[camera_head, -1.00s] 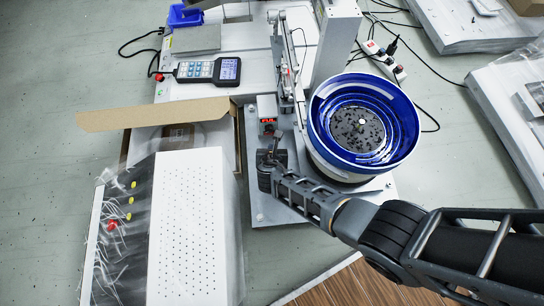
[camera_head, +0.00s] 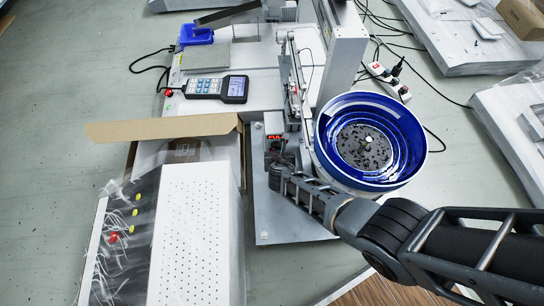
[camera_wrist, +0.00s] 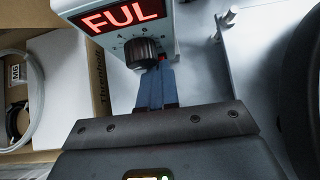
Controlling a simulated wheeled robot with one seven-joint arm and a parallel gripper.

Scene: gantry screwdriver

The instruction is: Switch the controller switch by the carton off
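The controller (camera_head: 273,124) is a small pale box with a lit red display, standing just right of the open carton (camera_head: 160,127). In the wrist view the controller (camera_wrist: 150,38) shows "FUL" on its display and a black dial (camera_wrist: 141,52) below it. A small bit of red, seemingly the switch (camera_wrist: 163,58), shows right of the dial, mostly hidden by my fingertips. My gripper (camera_wrist: 157,70) has its two blue-grey fingers together, with nothing seen between them. The tips are at the switch; I cannot tell whether they touch. In the head view my gripper (camera_head: 277,162) is just in front of the controller.
A blue bowl feeder (camera_head: 368,140) stands close right of my gripper. A handheld pendant (camera_head: 217,88) is behind. Bare base plate (camera_head: 275,222) lies in front of the controller.

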